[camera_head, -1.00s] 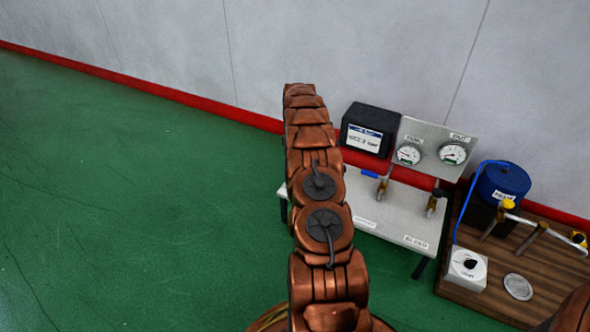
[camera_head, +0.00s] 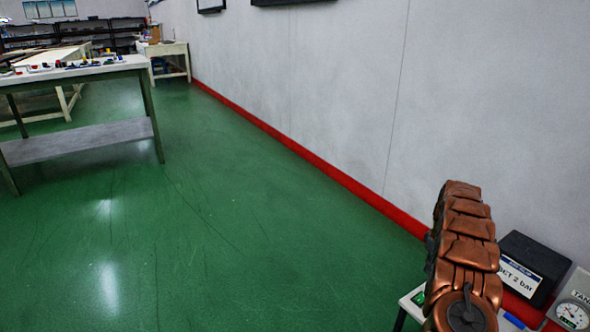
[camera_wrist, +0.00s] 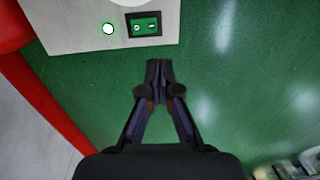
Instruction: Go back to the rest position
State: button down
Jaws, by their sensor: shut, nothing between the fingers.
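My gripper (camera_wrist: 159,70) shows in the wrist view with its two dark fingertips together and nothing between them. Green floor lies behind the fingers. In the head view my copper arm rises at the lower right, in front of the small white table (camera_head: 412,303). My gripper is not clearly visible there.
A black box with a pressure label (camera_head: 530,268) and a gauge (camera_head: 571,315) stand at the lower right by the wall. A workbench (camera_head: 75,71) with small items is at the far left. A smaller table (camera_head: 168,49) stands behind it. Open green floor fills the middle.

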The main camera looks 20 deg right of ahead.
jog(key=a+r+p, duration=0.4)
jog(key=a+r, duration=0.2)
jog(key=r, duration=0.4)
jog(key=a+r+p, duration=0.5)
jog(key=a+r, duration=0.2)
jog(key=r, duration=0.3)
jog(key=s+a+r+m+p, duration=0.1)
jog(key=s+a+r+p, duration=0.3)
jog(key=a+r, duration=0.5)
jog(key=s+a+r+p, duration=0.3)
jog(key=a+r+p, duration=0.35)
jog(key=r, duration=0.45)
jog(key=s+a+r+m+g+p, duration=0.1)
jog(key=s+a+r+p, duration=0.8)
jog(key=s+a+r, duration=0.3)
jog(key=s+a+r+p, duration=0.1)
jog(key=s+r+p, duration=0.2)
jog(key=s, duration=0.3)
jog(key=s+a+r+p, duration=0.2)
jog(key=s+r+p, duration=0.1)
jog(key=s, duration=0.3)
jog(key=s+a+r+m+h+p, duration=0.1)
jog(key=s+a+r+p, duration=0.1)
jog(key=s, duration=0.4)
jog(key=shift+s+r+g+p, duration=0.2)
jog(key=shift+r+g+p, duration=0.1)
jog(key=shift+r+p, duration=0.5)
jog(key=shift+f, duration=0.1)
